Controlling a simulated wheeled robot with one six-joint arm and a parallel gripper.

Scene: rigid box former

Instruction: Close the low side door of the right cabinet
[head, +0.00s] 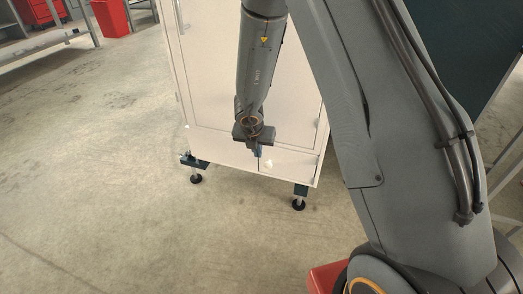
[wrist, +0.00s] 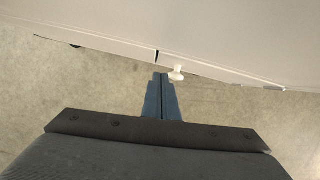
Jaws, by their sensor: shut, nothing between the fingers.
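A white cabinet (head: 200,60) stands ahead on short legs with dark feet. Its low front panel (head: 295,163) shows under the tall door, with a dark vertical seam near my gripper. In the wrist view, the panel (wrist: 230,60) has a short dark seam and a small white knob (wrist: 176,74) at its lower edge. I cannot tell whether the low door is fully flush. My gripper (head: 259,153) is shut and empty in front of this panel. Its blue-grey fingertips (wrist: 161,77) point at the panel just left of the knob; contact is unclear.
Concrete floor (head: 90,190) is clear at the left. A red bin (head: 110,17) and metal shelving (head: 40,42) stand at the back left. A dark green panel (head: 470,45) rises at the right behind my arm. My arm hides part of the cabinet.

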